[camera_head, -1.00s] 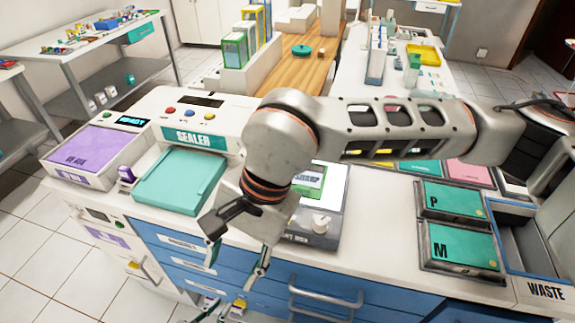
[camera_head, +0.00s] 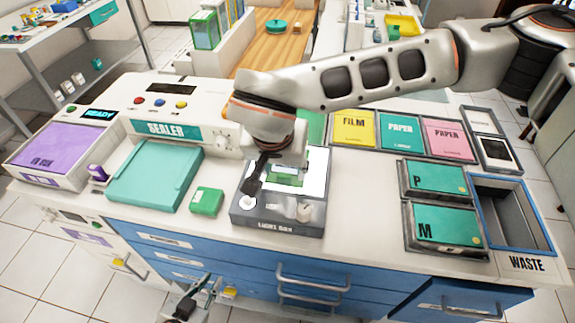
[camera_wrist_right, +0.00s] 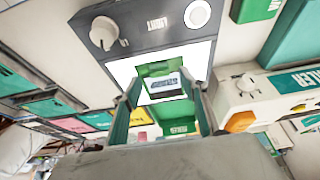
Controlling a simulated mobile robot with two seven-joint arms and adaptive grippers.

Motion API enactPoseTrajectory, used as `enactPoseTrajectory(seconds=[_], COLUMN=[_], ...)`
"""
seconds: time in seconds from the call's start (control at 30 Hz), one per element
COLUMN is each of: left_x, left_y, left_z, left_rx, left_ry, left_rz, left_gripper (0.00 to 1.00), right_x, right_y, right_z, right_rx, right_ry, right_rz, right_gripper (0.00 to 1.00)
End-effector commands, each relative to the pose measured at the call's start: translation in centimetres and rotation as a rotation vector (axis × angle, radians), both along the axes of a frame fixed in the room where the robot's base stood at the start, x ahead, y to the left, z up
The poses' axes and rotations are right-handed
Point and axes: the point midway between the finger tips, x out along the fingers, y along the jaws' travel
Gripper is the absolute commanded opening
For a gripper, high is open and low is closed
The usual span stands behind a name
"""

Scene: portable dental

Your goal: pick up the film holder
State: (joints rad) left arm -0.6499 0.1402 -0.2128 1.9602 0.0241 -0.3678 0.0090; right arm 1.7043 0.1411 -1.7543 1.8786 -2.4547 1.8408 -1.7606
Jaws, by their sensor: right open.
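A green holder with a pale labelled window, which I take for the film holder (camera_head: 287,180), lies on the bright panel of the light box (camera_head: 262,222). In the right wrist view the holder (camera_wrist_right: 160,70) shows between my fingers, with the light box's grey front (camera_wrist_right: 150,45) above it. My right gripper (camera_head: 262,185) is over the light box and open, with its two fingers (camera_wrist_right: 163,108) spread on either side of the holder. I cannot tell whether they touch it. My left gripper (camera_head: 195,297) is low in front of the drawers; its jaw state is unclear.
A small green box (camera_head: 207,201) stands left of the light box, beside the sealer (camera_head: 160,175). FILM (camera_head: 353,129) and PAPER (camera_head: 402,132) trays lie behind to the right. P (camera_head: 435,177) and M (camera_head: 447,225) boxes stand beside the waste bin (camera_head: 510,215).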

Motion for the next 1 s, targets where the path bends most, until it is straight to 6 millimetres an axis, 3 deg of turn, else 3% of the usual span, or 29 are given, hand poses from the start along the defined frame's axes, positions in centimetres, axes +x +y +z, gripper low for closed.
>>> enactPoseTrajectory(seconds=[0.17,0.43,0.47,0.6,1.0], left_x=[0.0,0.0,0.1,0.1,0.2], left_y=[0.0,0.0,0.0,0.0,0.0], left_z=[0.2,0.2,0.2,0.2,0.4], left_rx=[0.000,0.000,-0.001,-0.001,-0.002], left_ry=[-0.001,-0.001,-0.001,-0.002,-0.005], left_rz=[0.000,0.000,0.000,0.001,0.001], left_gripper=[0.15,0.15,0.15,0.15,0.15], right_x=[0.7,0.8,0.8,0.8,0.8], right_y=[-0.1,-0.1,-0.1,-0.1,-0.1], right_z=[-1.8,-2.0,-2.0,-2.0,-1.8], right_rx=[0.001,0.001,0.001,0.001,0.001], right_ry=[0.003,0.000,0.001,0.001,0.000], right_rz=[-0.001,0.000,0.000,0.000,0.000], right_gripper=[0.43,0.43,0.38,0.01,0.00])
